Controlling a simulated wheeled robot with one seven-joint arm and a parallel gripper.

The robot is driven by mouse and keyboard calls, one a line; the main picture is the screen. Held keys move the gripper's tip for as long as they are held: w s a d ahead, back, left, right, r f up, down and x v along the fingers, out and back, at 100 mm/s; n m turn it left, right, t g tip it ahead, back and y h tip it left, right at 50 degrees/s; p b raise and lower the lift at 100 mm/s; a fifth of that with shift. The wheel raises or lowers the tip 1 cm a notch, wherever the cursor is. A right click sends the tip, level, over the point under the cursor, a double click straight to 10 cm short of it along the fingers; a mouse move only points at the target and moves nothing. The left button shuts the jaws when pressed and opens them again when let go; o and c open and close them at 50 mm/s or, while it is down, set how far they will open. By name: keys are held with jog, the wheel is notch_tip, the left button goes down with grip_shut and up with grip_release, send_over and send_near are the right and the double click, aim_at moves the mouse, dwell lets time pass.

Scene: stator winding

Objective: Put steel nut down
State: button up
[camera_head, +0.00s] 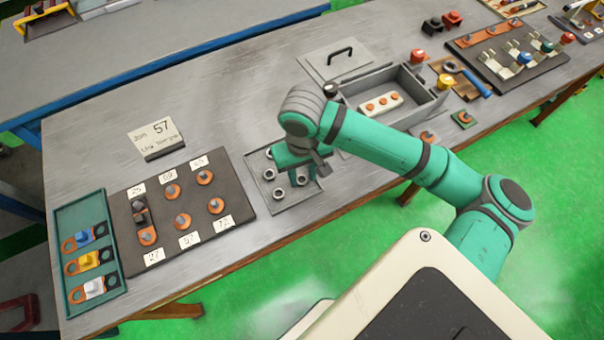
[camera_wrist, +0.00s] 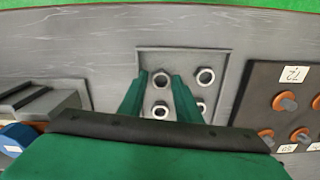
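A shallow grey tray (camera_head: 286,205) holds several steel nuts. One steel nut (camera_wrist: 161,79) shows in the wrist view between and just beyond my fingertips, with gaps on both sides. Another nut (camera_wrist: 160,112) shows between the fingers, lower in that picture. A nut (camera_wrist: 205,76) and a partly covered nut (camera_wrist: 198,107) are on the right. My gripper (camera_wrist: 159,77) has its green fingers apart and holds nothing I can see. In the head view my gripper (camera_head: 298,178) is over the tray, hiding part of it; its exact height is unclear.
A dark board (camera_head: 117,208) with orange terminals and number cards lies left of the tray. A note reading 57 (camera_head: 157,138) stands behind it.

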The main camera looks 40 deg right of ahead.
notch_tip(320, 180, up, 12)
dwell(0.4)
jog(key=shift+f, duration=0.1)
dwell(0.5)
